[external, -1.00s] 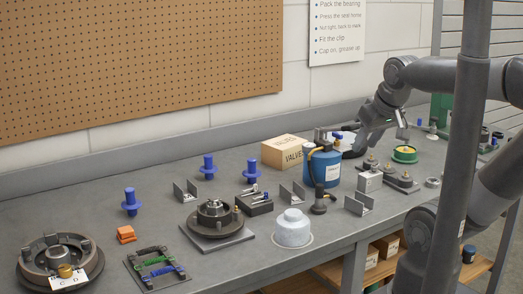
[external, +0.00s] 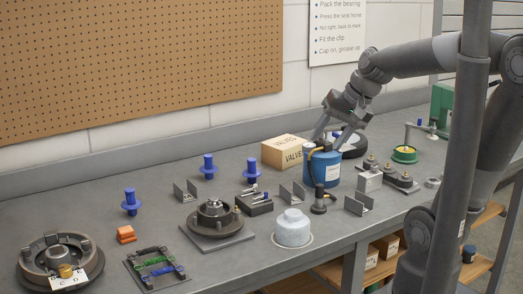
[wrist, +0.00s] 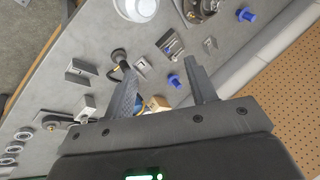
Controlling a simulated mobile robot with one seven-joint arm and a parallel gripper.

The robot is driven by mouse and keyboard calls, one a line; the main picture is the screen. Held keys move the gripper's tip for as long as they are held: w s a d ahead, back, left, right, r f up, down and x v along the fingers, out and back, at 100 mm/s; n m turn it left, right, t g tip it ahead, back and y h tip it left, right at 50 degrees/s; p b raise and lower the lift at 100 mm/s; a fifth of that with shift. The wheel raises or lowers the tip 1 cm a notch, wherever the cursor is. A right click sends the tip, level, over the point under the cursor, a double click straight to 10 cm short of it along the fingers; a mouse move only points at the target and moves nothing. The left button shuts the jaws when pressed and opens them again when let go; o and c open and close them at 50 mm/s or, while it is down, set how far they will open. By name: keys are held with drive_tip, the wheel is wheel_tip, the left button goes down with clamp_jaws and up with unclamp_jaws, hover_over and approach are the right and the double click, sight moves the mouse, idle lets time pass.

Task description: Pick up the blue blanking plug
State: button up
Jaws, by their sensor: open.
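Three similar upright blue flanged plugs stand on the bench in the external view: one at the left (external: 130,202), one farther back (external: 208,168) and one nearest my gripper (external: 252,171). Two blue plugs show in the wrist view, one between my fingers in the picture (wrist: 173,80) and one at the upper right (wrist: 246,15). My gripper (external: 332,139) is open and empty, above the blue canister and beside the valves box, right of all three plugs. Its two fingers (wrist: 158,67) are spread in the wrist view, apart from any plug.
The valves box (external: 288,151) and blue canister (external: 326,167) stand near my gripper. A black block with pins (external: 254,203) and angle brackets (external: 292,193) stand in front of the nearest plug. Bare bench lies around the left plug. A wall rises behind.

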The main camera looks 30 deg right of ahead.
drive_tip(key=w+a+m+y, duration=0.4)
drive_tip(key=w+m, duration=0.3)
drive_tip(key=w, duration=0.4)
drive_tip(key=m+t, duration=0.6)
drive_tip(key=m, duration=1.1)
hover_over(251, 159)
drive_tip(key=s+d, duration=0.2)
drive_tip(key=s, duration=0.1)
wheel_tip(251, 159, down, 13)
drive_tip(key=f, duration=0.3)
drive_tip(key=shift+w+a+f, duration=0.2)
drive_tip(key=shift+w, duration=0.1)
wheel_tip(251, 159, down, 4)
drive_tip(key=shift+w+a+r, duration=0.1)
drive_tip(key=shift+a+r, duration=0.05)
drive_tip(key=shift+r, duration=0.1)
drive_tip(key=shift+x, duration=1.3)
drive_tip(key=shift+r, duration=0.2)
drive_tip(key=shift+c, duration=0.4)
